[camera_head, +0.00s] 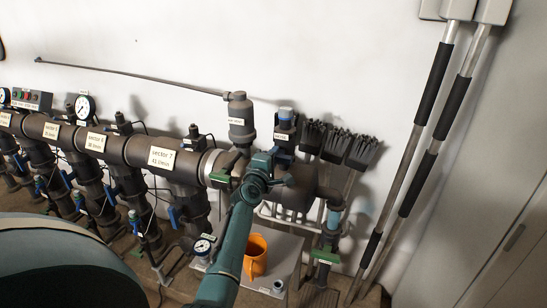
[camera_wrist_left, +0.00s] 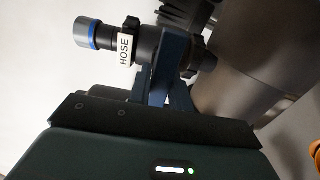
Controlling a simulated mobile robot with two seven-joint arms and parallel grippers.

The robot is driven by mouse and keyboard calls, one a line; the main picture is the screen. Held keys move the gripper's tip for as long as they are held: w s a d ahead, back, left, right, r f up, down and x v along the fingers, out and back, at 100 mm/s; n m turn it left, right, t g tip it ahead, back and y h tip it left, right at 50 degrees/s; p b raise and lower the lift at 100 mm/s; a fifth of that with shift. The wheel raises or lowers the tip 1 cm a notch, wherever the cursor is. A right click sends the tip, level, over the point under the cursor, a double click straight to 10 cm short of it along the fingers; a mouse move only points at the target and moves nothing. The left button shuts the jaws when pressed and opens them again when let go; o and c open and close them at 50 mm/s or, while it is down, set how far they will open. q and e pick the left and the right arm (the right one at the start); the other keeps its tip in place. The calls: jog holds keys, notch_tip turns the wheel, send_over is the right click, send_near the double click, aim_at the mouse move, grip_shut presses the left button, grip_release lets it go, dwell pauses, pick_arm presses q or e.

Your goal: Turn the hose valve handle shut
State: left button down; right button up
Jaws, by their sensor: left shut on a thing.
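A blue handle (camera_wrist_left: 172,72) runs from the fitting down toward my palm. My left gripper (camera_head: 282,178) is at the manifold just below the valve and is shut on the handle. Its fingertips are mostly hidden, and the handle is hidden behind my gripper in the head view. My right gripper is not in view.
A big grey pipe (camera_wrist_left: 235,65) is close at right in the wrist view. An orange jug (camera_head: 255,258) stands on a pale stand below my arm. Gauges and blue-handled valves line the left. Brushes (camera_head: 337,143) and long poles (camera_head: 425,140) stand at right.

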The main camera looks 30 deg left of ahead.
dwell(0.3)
pick_arm(q)
jog(key=c, duration=1.3)
grip_release()
jog(key=p+v, duration=0.4)
jog(key=v, duration=0.9)
jog(key=shift+s+p, duration=0.15)
jog(key=shift+p, duration=0.15)
jog(key=s+d+f+m+g+h, duration=0.2)
jog(key=s+d+f+m, duration=0.4)
jog(key=s+d+m, duration=0.1)
jog(key=s+d+f+m+g+h, duration=0.2)
jog(key=s+d+f+m, duration=0.3)
jog(key=s+d+m, duration=0.3)
jog(key=s+d+f+m+g+h, duration=0.3)
jog(key=s+d+f+m, duration=0.3)
jog(key=s+d+m, duration=0.1)
jog(key=shift+s+d+f+m, duration=0.3)
jog(key=shift+s+m, duration=0.15)
jog(key=shift+m, duration=0.35)
